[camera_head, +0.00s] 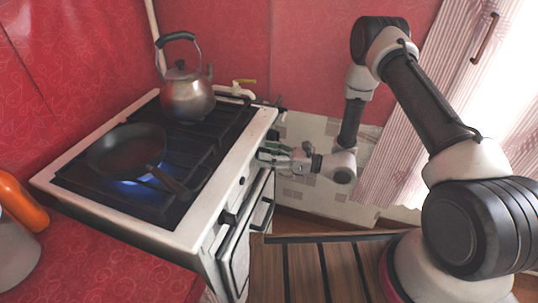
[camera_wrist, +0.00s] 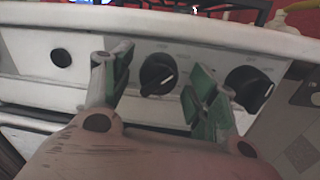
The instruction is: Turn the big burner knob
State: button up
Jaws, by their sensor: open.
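The stove front panel (camera_wrist: 215,63) fills the wrist view. A black round knob (camera_wrist: 158,74) with a white mark sits between the green-padded fingers of my gripper (camera_wrist: 157,84). The fingers stand open on either side of it, and I cannot tell if they touch it. A second black knob (camera_wrist: 250,88) is just right of the right finger. I cannot tell from the markings which knob is the big burner's. In the head view my gripper (camera_head: 272,158) is at the stove's right-hand side, hiding the knobs behind it.
A black pan (camera_head: 126,148) sits on the stove (camera_head: 190,238) over a blue flame (camera_head: 135,181). A metal kettle (camera_head: 187,97) stands on a farther burner. The oven handle (camera_head: 262,214) sticks out below the panel. A slatted wooden surface (camera_head: 308,270) lies in front.

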jog(key=v, duration=1.2)
